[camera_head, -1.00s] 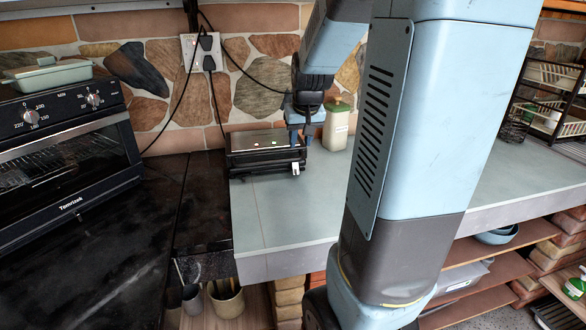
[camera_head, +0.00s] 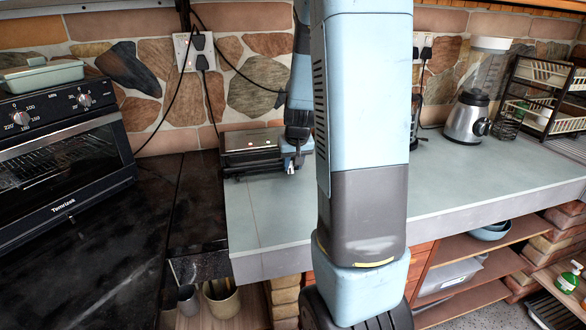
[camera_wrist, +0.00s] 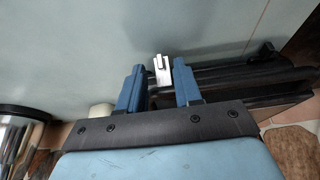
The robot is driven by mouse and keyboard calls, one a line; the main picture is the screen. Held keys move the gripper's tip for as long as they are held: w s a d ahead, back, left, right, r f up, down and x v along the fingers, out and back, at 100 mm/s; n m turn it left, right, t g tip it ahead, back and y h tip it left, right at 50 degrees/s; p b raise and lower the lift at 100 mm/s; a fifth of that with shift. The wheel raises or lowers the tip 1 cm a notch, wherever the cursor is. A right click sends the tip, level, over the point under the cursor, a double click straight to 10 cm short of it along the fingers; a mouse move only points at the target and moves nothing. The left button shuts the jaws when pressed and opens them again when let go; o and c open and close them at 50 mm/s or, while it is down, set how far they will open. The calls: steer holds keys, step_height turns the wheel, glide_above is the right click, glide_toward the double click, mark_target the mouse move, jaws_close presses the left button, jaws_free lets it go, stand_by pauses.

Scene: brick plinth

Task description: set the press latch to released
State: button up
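The press (camera_head: 252,146) is a low black appliance with a metallic top, on the counter against the stone wall. Its latch (camera_head: 289,166) is a small pale metal tab at the front right corner. My gripper (camera_head: 297,146) is pointed down at that corner and partly covers the press's right end. In the wrist view my gripper (camera_wrist: 158,66) is open, with blue fingers either side of the silver latch (camera_wrist: 162,70). The latch stands between the fingertips, with gaps showing beside it. I cannot tell whether either finger touches it. The dark press body (camera_wrist: 235,75) extends right.
An oven (camera_head: 65,150) stands at left on a black counter. The grey counter (camera_head: 270,215) in front of the press is clear. A blender (camera_head: 470,110) and a dish rack (camera_head: 540,95) stand at right. A shiny cylinder (camera_wrist: 18,125) shows at the wrist view's left edge.

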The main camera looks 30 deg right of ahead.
steer(key=shift+x, duration=1.45)
jaws_close()
